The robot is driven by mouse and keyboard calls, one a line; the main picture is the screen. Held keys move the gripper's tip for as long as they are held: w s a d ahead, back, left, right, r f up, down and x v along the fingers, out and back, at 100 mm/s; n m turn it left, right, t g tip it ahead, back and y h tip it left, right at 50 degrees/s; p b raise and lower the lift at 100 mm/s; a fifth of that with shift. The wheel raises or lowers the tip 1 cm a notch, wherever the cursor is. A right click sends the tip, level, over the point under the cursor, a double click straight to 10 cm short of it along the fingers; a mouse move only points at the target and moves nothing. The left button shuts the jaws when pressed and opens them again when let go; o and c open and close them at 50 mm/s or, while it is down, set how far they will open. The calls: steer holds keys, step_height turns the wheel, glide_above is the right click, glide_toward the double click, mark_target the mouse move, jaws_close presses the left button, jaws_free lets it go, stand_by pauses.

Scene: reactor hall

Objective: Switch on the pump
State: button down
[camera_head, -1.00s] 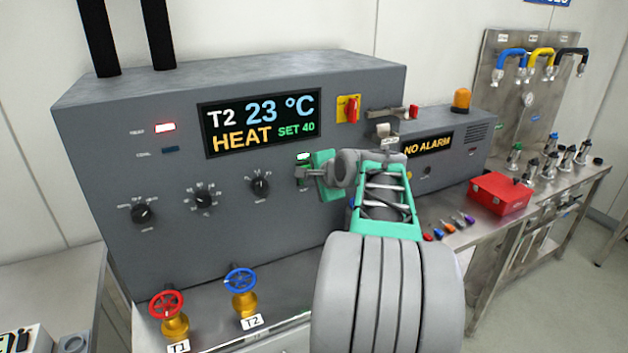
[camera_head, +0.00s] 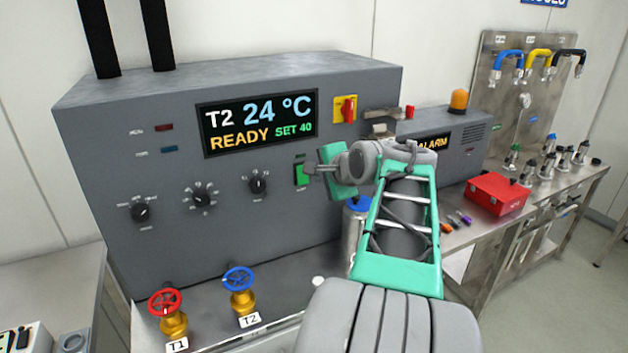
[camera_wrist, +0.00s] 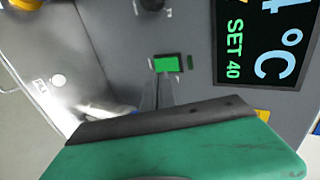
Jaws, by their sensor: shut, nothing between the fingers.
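The pump switch is a green rocker (camera_head: 301,174) in a dark frame on the grey console's front, right of the knobs. In the wrist view the rocker (camera_wrist: 168,64) lies just past my fingertips, with a small dark green lamp (camera_wrist: 190,62) beside it, which looks unlit. My gripper (camera_head: 310,170) is shut and empty, pointing left at the switch. Its closed fingers (camera_wrist: 160,92) also show in the wrist view. I cannot tell whether they touch the rocker. The display (camera_head: 258,122) reads T2 24 °C, READY, SET 40.
Knobs (camera_head: 202,197) sit left of the switch, and a red-yellow switch (camera_head: 346,109) sits above right. A red valve (camera_head: 167,303) and blue valve (camera_head: 238,280) stand below. A blue-topped bottle (camera_head: 357,204) is partly behind my arm. A red box (camera_head: 497,194) stands right.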

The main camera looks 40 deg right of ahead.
steer(key=d+v, duration=0.1)
steer(key=v, duration=0.5)
steer(key=shift+a, duration=0.3)
steer(key=shift+r, duration=0.15)
